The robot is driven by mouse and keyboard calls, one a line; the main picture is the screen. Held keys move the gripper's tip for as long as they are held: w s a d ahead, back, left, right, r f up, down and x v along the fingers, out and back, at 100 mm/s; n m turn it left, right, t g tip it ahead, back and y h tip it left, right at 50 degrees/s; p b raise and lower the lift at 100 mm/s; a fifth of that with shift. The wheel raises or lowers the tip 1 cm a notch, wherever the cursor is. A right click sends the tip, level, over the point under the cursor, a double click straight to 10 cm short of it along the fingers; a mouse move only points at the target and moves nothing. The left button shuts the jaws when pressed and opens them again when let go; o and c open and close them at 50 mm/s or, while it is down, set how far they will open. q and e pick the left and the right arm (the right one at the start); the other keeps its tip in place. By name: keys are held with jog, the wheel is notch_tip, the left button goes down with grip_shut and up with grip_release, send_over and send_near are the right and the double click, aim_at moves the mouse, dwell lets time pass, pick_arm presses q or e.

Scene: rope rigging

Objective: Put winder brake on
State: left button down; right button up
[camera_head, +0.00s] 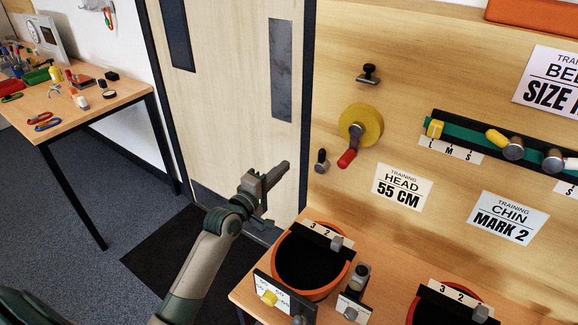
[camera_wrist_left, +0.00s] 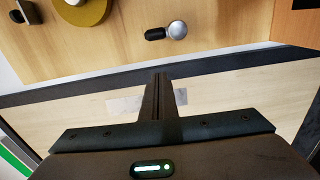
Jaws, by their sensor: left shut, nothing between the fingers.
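The winder (camera_head: 361,126) is a yellow disc with a red-handled crank on the wooden wall panel. Part of it shows at the top left of the left wrist view (camera_wrist_left: 90,12). Left of and below it on the panel is a small black lever with a grey knob (camera_head: 321,160), which looks like the brake. In the left wrist view the lever (camera_wrist_left: 168,31) lies beyond my fingertips, apart from them. My left gripper (camera_head: 284,168) is shut and empty, left of the lever and in front of the door. Its closed fingers (camera_wrist_left: 163,95) point towards the panel. My right gripper is not in view.
A black knob (camera_head: 368,75) sits above the winder. Below are an orange-rimmed pot (camera_head: 340,278) and a second pot (camera_head: 412,312) on a wooden bench. A rail with sliders (camera_head: 470,138) runs to the right. A tool table (camera_head: 120,92) stands at left.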

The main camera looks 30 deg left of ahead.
pick_arm(q)
jog(key=shift+s+a, duration=0.1)
jog(key=shift+s, duration=1)
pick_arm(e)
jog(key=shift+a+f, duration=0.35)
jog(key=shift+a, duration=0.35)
pick_arm(q)
jog(key=shift+s, duration=0.15)
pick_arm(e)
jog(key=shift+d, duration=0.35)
